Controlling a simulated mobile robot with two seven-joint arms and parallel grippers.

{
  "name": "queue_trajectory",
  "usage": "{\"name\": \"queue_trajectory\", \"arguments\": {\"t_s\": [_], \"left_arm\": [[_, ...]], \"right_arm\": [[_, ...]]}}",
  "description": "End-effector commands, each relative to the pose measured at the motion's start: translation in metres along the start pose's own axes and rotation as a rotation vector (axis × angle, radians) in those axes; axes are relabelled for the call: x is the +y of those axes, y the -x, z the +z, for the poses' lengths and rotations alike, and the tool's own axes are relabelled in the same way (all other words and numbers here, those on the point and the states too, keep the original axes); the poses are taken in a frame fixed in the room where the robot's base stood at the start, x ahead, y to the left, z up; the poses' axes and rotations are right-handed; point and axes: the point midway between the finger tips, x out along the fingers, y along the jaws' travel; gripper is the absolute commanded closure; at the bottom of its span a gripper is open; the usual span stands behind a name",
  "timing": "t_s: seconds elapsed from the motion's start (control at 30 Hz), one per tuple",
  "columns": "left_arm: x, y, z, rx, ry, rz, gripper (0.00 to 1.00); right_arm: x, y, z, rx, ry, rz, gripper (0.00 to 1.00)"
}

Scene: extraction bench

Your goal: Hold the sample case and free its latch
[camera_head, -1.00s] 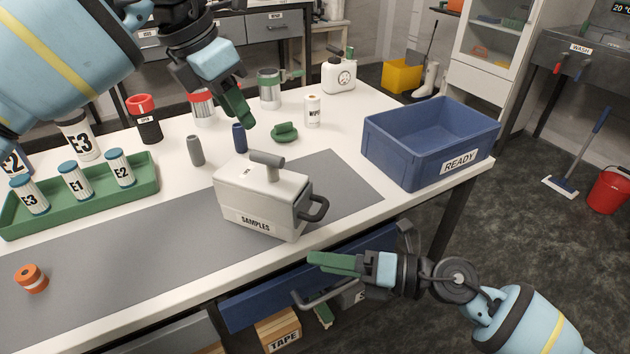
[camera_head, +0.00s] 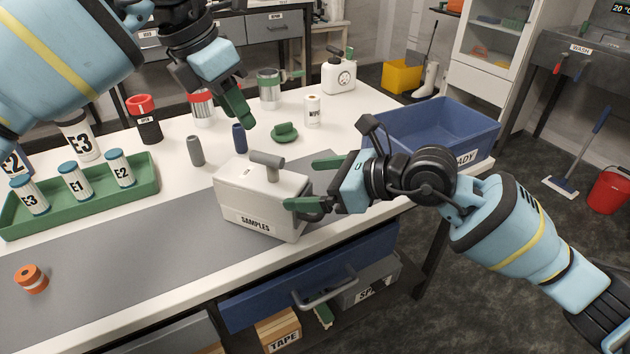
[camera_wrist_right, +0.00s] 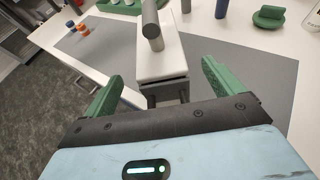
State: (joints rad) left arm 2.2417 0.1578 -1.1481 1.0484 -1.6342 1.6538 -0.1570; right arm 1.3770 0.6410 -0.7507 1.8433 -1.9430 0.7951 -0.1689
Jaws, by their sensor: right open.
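The white sample case (camera_head: 245,203), labelled SAMPLES, stands upright on the grey mat, with a grey T-shaped handle (camera_head: 268,160) on its lid.
The blue READY bin (camera_head: 420,130) stands right of the case, partly behind my right arm. A green tray (camera_head: 150,185) of labelled jars is at the left. Grey and blue cylinders (camera_head: 195,150) stand behind the case.

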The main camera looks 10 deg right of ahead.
Motion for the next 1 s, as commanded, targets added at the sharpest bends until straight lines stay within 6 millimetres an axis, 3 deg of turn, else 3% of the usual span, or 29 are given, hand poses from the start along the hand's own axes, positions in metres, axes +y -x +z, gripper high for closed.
{"name": "queue_trajectory", "arguments": {"t_s": [0.53, 1.0], "left_arm": [[0.000, 0.000, 0.000, 0.000, 0.000, 0.000, 0.64], [0.000, 0.000, 0.000, 0.000, 0.000, 0.000, 0.64]], "right_arm": [[0.001, -0.066, 0.000, -0.001, -0.004, 0.002, 0.07], [0.000, -0.076, 0.000, -0.001, -0.003, 0.001, 0.09]]}}
